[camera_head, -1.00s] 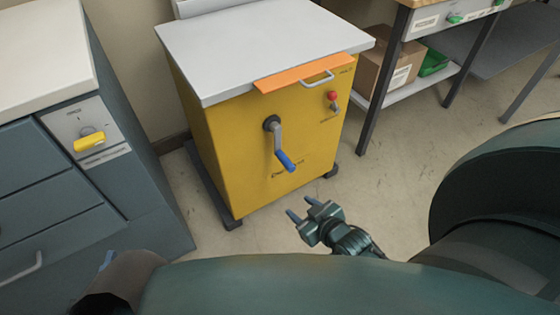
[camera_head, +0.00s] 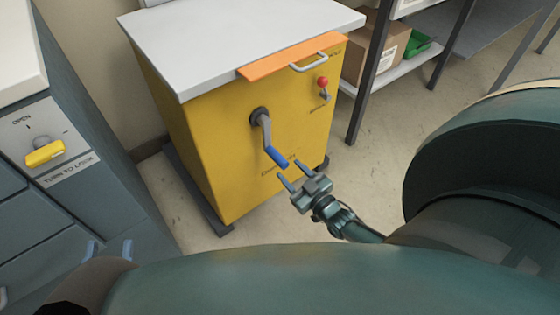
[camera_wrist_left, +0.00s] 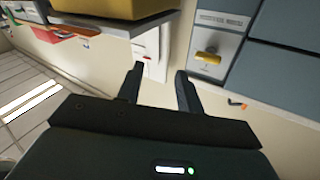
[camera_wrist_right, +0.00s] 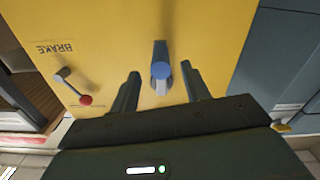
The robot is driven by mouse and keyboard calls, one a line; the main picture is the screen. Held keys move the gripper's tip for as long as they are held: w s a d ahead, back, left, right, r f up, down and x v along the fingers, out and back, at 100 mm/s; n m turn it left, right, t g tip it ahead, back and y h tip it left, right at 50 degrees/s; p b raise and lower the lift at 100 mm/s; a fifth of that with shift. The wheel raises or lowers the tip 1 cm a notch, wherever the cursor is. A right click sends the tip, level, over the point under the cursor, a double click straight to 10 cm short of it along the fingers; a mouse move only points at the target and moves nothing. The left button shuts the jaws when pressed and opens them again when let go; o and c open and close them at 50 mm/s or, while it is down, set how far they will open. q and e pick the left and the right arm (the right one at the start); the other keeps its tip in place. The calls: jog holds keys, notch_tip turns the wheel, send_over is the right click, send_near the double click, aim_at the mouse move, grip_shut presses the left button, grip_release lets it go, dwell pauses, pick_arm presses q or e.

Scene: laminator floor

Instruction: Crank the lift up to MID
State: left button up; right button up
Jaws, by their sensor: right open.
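The yellow lift cabinet (camera_head: 215,150) has a grey top. A crank on its front ends in a blue handle (camera_head: 276,157), hanging down and to the right of its hub (camera_head: 259,115). My right gripper (camera_head: 291,174) is open, close to the handle's lower right side. In the right wrist view the blue handle (camera_wrist_right: 161,70) points at the camera, lined up between the open fingers (camera_wrist_right: 160,76); I see no contact. My left gripper (camera_head: 109,249) is low at the left, mostly behind my own body. Its fingers (camera_wrist_left: 159,73) are apart and empty. No MID mark is legible.
A lever with a red knob (camera_head: 322,82), labelled BRAKE in the right wrist view, is on the cabinet's right side. An orange strip (camera_head: 290,56) and a pull handle (camera_head: 308,60) are above. A grey drawer cabinet with a yellow knob (camera_head: 45,153) stands left. Open floor lies between.

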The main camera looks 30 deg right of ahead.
jog(key=w, duration=0.2)
jog(key=w+b, duration=0.1)
jog(key=w, duration=0.2)
jog(key=shift+w+a, duration=0.25)
jog(key=shift+w, duration=0.15)
jog(key=shift+c, duration=0.5)
grip_shut()
